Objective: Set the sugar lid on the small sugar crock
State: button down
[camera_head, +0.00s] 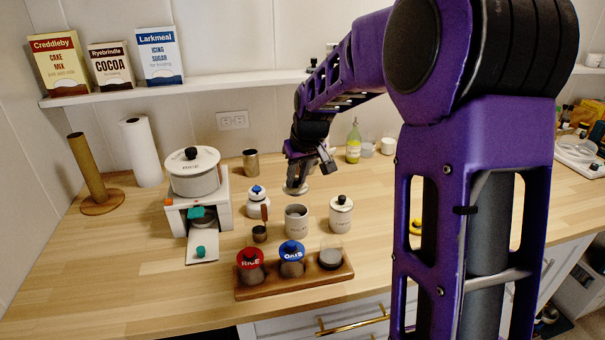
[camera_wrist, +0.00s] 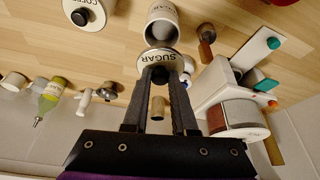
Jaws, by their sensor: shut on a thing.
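The sugar lid (camera_wrist: 150,58) is a pale disc marked SUGAR with a dark knob. My gripper (camera_wrist: 161,76) is shut on the knob in the wrist view, and the lid (camera_head: 296,190) hangs below my gripper (camera_head: 297,178) in the head view. An open pale crock (camera_head: 296,222) stands on the counter in front of the lid; its lettering is too small to read. It also shows in the wrist view (camera_wrist: 152,32), its mouth just beyond the lid. The lid is apart from the counter. A lidded crock marked COFFEE (camera_wrist: 97,14) stands beside the open one.
A wooden tray (camera_head: 300,286) with rice and oats jars lies in front. A green bottle (camera_head: 353,143) stands behind.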

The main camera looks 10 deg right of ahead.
aim_at(298, 189)
notch_tip(298, 189, down, 4)
jog(key=shift+r+b, duration=0.1)
jog(key=shift+b, duration=0.45)
jog(key=shift+f+b, duration=0.65)
jog(key=shift+f, duration=0.25)
jog(key=shift+f+b, duration=0.5)
jog(key=shift+f, duration=0.05)
dwell(1.1)
jog(key=c, duration=0.6)
grip_release()
jog(key=shift+c, duration=0.2)
jog(key=shift+o, duration=0.2)
jog(key=o, duration=0.4)
jog(key=shift+o, duration=0.2)
jog(key=shift+r, duration=0.1)
